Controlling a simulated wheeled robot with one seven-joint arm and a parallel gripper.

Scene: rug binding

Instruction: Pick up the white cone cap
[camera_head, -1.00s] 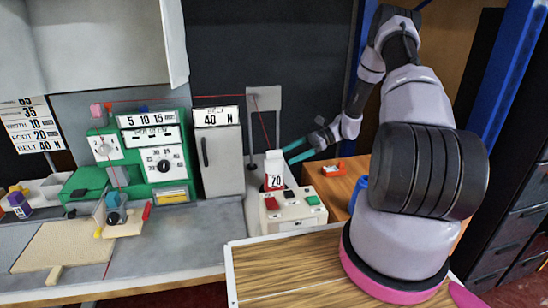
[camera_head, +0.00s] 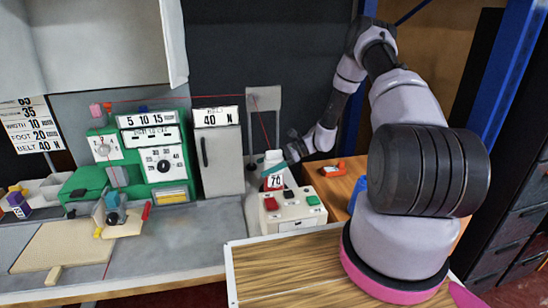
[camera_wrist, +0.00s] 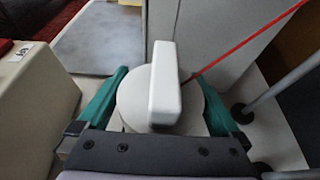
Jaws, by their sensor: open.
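The white cone cap (camera_wrist: 165,85) fills the middle of the wrist view, a round pale disc with a raised white bar across its top. In the head view, a white top (camera_head: 273,157) sits above a small display reading 70, behind the button box. My gripper (camera_wrist: 161,72) is open, with one teal finger on each side of the cap. I cannot tell whether either finger touches it. In the head view, my gripper (camera_head: 291,153) is at the right of the white top, and part of it is hidden.
A cream button box (camera_head: 292,210) stands just in front. A grey cabinet (camera_head: 220,160) is to the left. A red thread (camera_wrist: 245,45) runs close past the cap. A grey stand (camera_head: 264,120) rises behind. An orange item (camera_head: 333,170) lies on the wooden surface at the right.

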